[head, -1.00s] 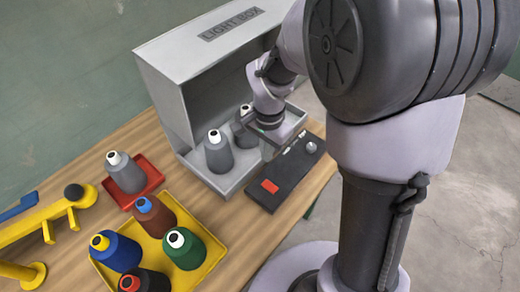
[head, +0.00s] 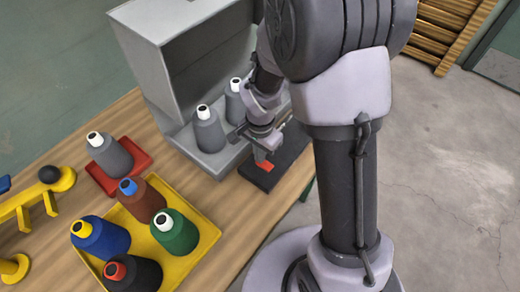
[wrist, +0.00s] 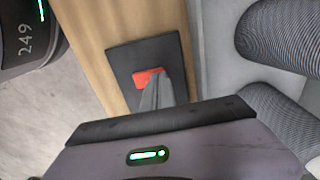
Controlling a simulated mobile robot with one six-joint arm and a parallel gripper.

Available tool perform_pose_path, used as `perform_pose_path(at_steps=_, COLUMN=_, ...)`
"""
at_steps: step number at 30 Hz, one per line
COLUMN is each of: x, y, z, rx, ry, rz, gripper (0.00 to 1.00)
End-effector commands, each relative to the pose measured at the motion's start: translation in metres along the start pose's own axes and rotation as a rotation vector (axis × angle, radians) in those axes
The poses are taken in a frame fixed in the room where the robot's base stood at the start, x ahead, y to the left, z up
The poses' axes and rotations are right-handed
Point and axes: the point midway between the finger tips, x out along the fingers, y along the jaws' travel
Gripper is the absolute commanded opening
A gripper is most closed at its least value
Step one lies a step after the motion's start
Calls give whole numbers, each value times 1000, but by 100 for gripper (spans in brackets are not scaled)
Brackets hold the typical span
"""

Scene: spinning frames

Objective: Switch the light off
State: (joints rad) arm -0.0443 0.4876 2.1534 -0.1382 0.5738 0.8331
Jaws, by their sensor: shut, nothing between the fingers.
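The grey light box (head: 165,70) stands on the table, its open side facing right. In front of it lies a black control panel (head: 287,160) with a red switch (head: 264,165). In the wrist view the panel (wrist: 122,68) shows with the red switch (wrist: 146,76) on it. My gripper (head: 261,155) is shut and empty, pointing down at the red switch. In the wrist view its fingertips (wrist: 157,80) overlap the switch's right edge; I cannot tell whether they touch it. My arm hides the panel's far part.
Two grey cones (head: 209,132) stand inside the box, close to my gripper. A red tray (head: 138,153) holds a grey cone. A yellow tray (head: 206,243) holds several coloured cones. A yellow stand (head: 22,208) is at the left. Open floor lies right.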

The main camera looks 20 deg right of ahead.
Motion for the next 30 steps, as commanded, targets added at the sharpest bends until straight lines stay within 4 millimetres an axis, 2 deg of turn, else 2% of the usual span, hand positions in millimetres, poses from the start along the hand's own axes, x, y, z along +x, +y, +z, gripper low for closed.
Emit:
perform_pose_path(at_steps=11, x=3, y=0, z=0, rx=0, ry=0, rz=0, gripper=0)
perform_pose_path(at_steps=14, x=10, y=-2, z=0, rx=0, ry=0, rz=0, gripper=0)
perform_pose_path(at_steps=23, x=8, y=1, z=0, rx=0, ry=-1, rz=2, gripper=0)
perform_pose_path(at_steps=30, x=3, y=12, z=0, rx=2, ry=-2, rz=4, gripper=0)
